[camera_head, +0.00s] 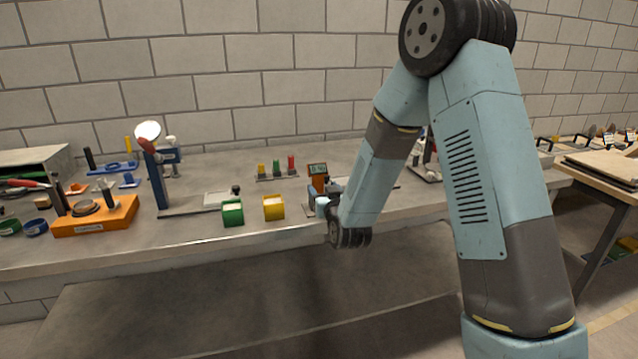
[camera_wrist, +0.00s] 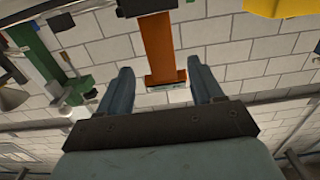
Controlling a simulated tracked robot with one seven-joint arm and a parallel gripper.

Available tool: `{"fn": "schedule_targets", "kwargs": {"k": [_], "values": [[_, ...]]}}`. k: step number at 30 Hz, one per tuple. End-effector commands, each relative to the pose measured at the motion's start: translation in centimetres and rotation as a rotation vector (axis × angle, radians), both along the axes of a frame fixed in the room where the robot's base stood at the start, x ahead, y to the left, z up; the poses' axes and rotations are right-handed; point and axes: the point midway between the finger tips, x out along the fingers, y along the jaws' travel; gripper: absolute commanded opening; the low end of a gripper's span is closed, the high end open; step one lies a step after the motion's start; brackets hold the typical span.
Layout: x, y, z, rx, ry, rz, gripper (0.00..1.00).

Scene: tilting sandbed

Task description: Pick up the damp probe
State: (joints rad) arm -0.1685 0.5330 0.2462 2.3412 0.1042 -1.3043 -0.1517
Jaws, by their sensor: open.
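An orange device with a small dark display, which looks like the damp probe (camera_head: 318,184), stands upright on the bench in the head view, partly hidden by my arm. In the wrist view the orange probe (camera_wrist: 157,42) reaches in from the top, its display end between and just beyond my fingertips. My gripper (camera_wrist: 160,68) is open, with one blue-grey finger on each side and visible gaps to the probe. In the head view my gripper (camera_head: 324,203) is low at the bench's front edge, close to the probe; its fingers are small and partly hidden there.
A yellow block (camera_head: 273,207) and a green block (camera_head: 232,212) stand left of my gripper. Behind them is a rack with coloured handles (camera_head: 277,170). An orange tray (camera_head: 95,217) and a blue stand (camera_head: 155,180) are further left. A brick wall closes the back.

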Motion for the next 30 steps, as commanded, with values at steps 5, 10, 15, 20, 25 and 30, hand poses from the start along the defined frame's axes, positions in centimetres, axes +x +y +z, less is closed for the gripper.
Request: {"fn": "schedule_targets", "kwargs": {"k": [5, 10, 15, 20, 25, 30], "values": [[1.9, 0.6, 0.0, 0.0, -0.001, 0.0, 0.66], [2.6, 0.8, 0.0, -0.001, 0.0, 0.0, 0.66], [4.7, 1.5, 0.0, 0.0, -0.001, 0.0, 0.66], [6.5, 2.1, -0.1, 0.0, -0.001, 0.0, 0.66], [7.2, 2.3, -0.1, -0.001, 0.0, 0.0, 0.66], [7.2, 2.4, -0.1, -0.001, 0.0, 0.0, 0.66]]}}
